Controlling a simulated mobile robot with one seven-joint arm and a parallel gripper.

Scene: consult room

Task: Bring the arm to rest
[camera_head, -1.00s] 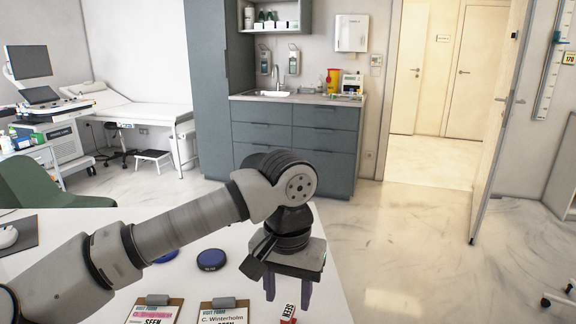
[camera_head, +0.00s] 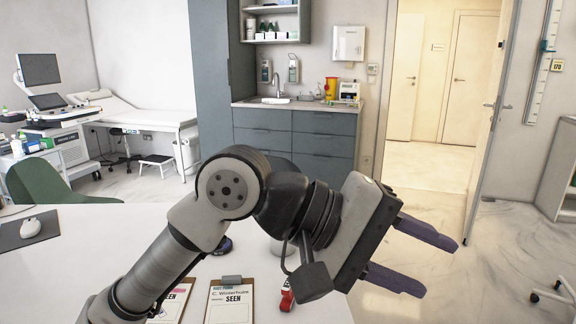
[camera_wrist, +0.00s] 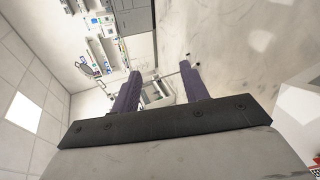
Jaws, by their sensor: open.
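My gripper (camera_head: 412,258) is raised above the right edge of the white desk (camera_head: 95,245) in the head view, pointing right over the floor. Its two purple fingers are apart with nothing between them. The wrist view also shows the open gripper (camera_wrist: 161,82), with the room seen tilted beyond it. My arm crosses the front of the desk and hides part of it.
Two clipboards lie on the desk, one (camera_head: 229,303) marked SEEN. A red stamp (camera_head: 286,297) is beside it. A mouse (camera_head: 30,228) is at left. A green chair (camera_head: 55,184) stands behind the desk.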

